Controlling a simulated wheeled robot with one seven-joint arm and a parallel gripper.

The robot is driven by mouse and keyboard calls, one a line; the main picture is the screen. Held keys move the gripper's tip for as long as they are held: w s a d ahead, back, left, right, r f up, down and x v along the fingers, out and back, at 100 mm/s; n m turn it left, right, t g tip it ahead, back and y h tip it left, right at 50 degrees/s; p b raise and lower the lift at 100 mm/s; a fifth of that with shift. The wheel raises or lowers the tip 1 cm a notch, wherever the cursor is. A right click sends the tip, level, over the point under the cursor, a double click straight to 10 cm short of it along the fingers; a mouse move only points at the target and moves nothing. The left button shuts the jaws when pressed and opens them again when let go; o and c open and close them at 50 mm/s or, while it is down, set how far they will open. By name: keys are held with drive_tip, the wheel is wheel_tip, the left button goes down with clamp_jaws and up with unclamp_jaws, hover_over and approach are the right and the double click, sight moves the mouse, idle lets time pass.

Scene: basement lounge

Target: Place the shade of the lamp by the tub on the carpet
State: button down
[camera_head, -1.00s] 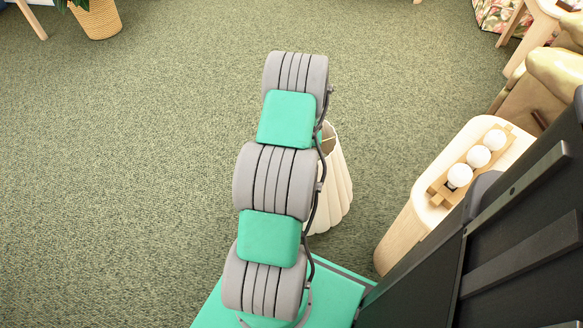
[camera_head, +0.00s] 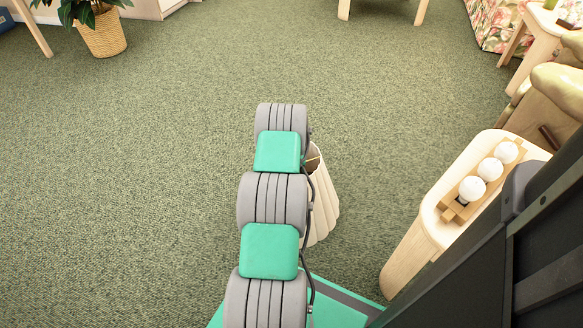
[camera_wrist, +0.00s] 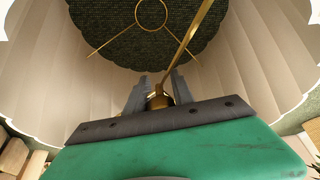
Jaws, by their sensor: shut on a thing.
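The lamp shade (camera_head: 325,212) is cream and pleated, and shows in the head view just right of my arm, which hides its left part. In the wrist view, the inside wall of the shade (camera_wrist: 245,60) surrounds my gripper, with a brass ring and thin brass rods. My gripper (camera_wrist: 157,92) is shut on a small brass piece of the shade's frame. Dark green carpet (camera_head: 150,200) shows through the shade's opening. I cannot tell whether the shade's rim touches the carpet. The head view does not show my gripper. No tub or lamp base is visible.
A potted plant in a basket (camera_head: 103,35) is at the far left. The carpet at left and centre is clear.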

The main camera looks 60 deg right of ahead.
drive_tip(key=c, duration=1.1)
unclamp_jaws()
drive_tip(key=shift+f, duration=0.1)
drive_tip(key=p+v, duration=0.5)
drive_tip(key=v, duration=0.7)
drive_tip(key=w+a+r+n+y, duration=0.1)
drive_tip(key=w+a+r+n, duration=0.2)
drive_tip(key=w+a+r, duration=0.8)
drive_tip(key=w+a+r+n, duration=0.1)
drive_tip(key=a+r, duration=0.2)
drive_tip(key=a, duration=0.3)
drive_tip(key=w+a+r+n+t+y, duration=0.1)
drive_tip(key=w+a+r, duration=0.15)
drive_tip(key=a, duration=0.35)
drive_tip(key=w+a+r+n, duration=0.1)
drive_tip(key=a+r, duration=0.2)
drive_tip(key=a, duration=0.3)
drive_tip(key=s+a+r+n, duration=0.2)
drive_tip(key=s+a, duration=0.2)
drive_tip(key=a, duration=0.4)
drive_tip(key=s+a+r+n+y, duration=0.1)
drive_tip(key=s+a, duration=0.3)
drive_tip(key=a, duration=0.4)
drive_tip(key=s+a+r+n+y, duration=0.1)
drive_tip(key=s+a+r+n, duration=0.2)
drive_tip(key=a, duration=0.6)
drive_tip(key=shift+s+r+n+g, duration=0.3)
drive_tip(key=shift+s+n+g, duration=0.15)
drive_tip(key=shift+s, duration=0.35)
